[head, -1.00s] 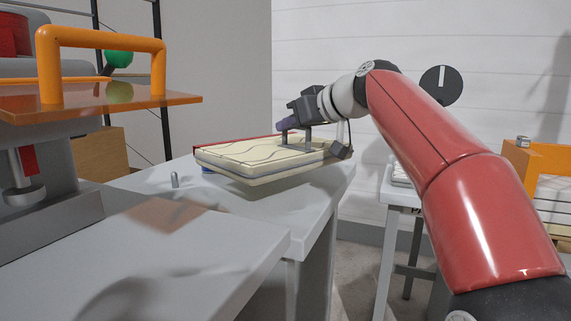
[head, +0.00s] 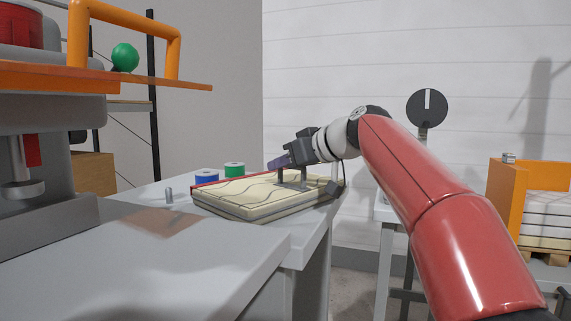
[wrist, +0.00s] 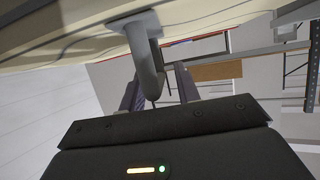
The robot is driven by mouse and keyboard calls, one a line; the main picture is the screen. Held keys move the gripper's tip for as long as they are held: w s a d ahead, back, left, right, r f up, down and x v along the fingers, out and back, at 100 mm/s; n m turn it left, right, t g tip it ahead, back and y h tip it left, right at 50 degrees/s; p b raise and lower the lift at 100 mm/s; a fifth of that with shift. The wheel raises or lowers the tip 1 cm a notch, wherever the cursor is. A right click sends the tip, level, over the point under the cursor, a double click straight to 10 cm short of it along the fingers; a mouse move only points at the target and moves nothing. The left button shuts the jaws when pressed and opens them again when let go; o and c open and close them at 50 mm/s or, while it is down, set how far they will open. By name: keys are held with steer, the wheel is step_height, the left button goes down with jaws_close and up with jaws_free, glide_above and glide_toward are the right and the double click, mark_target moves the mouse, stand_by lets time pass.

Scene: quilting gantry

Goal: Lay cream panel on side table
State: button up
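The cream panel (head: 250,200) is a thick quilted slab with wavy lines and a grey handle on top. It lies level at the right part of the side table (head: 318,232), resting on it or very close above; I cannot tell which. My gripper (head: 290,176) is on the panel's handle from the right side. The panel's underside (wrist: 60,20) or face fills the upper left there.
A grey machine with an orange handle (head: 125,20) stands left. An orange crate (head: 505,195) is at right.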

steer(key=v, duration=1.2)
steer(key=shift+b, duration=0.35)
